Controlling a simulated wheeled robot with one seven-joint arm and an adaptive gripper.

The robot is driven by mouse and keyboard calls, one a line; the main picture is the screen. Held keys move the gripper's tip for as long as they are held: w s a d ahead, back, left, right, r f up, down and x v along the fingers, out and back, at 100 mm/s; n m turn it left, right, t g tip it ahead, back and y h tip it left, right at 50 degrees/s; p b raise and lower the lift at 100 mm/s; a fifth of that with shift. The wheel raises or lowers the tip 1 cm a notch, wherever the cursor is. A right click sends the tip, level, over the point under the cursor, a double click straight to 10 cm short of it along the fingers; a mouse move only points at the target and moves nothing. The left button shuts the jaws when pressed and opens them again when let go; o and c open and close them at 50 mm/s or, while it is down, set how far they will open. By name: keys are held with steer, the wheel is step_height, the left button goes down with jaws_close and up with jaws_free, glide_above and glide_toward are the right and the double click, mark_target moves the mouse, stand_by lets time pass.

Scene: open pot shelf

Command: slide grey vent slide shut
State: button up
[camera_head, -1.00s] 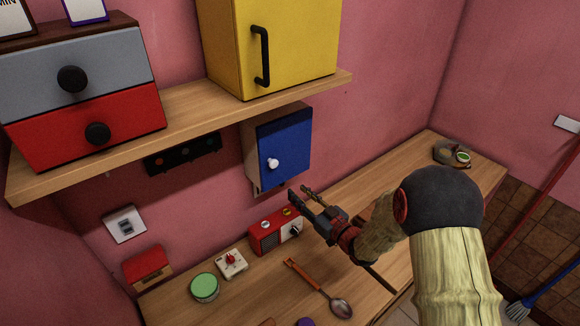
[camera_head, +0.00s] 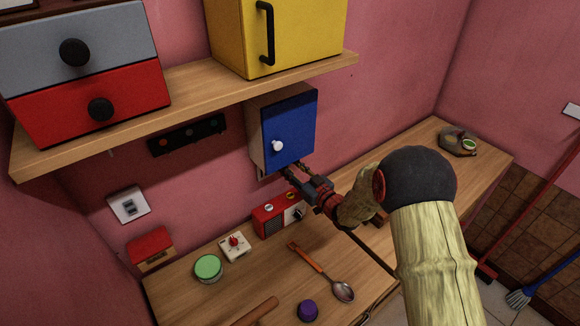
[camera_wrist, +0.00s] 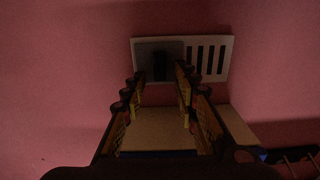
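The vent (camera_wrist: 232,42) is a pale plate on the pink wall in the wrist view, with several dark slots uncovered on its right half. The grey vent slide (camera_wrist: 146,50) covers the left half and has a dark tab (camera_wrist: 160,67). My gripper (camera_wrist: 160,75) is open, with its two fingers apart and their tips just below the slide, one on either side of the tab in the picture. I cannot tell whether they touch it. In the head view my gripper (camera_head: 295,170) is close under the blue-doored cabinet. I cannot make out the vent there.
The blue-doored cabinet (camera_head: 291,131) hangs right above my gripper. A red radio (camera_head: 272,218) stands below it on the wooden counter (camera_head: 225,295). A shelf (camera_head: 200,92) with drawers and a yellow cabinet (camera_head: 300,30) is higher up.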

steer(key=shift+c, duration=1.2)
steer(key=c, duration=0.4)
jaws_close()
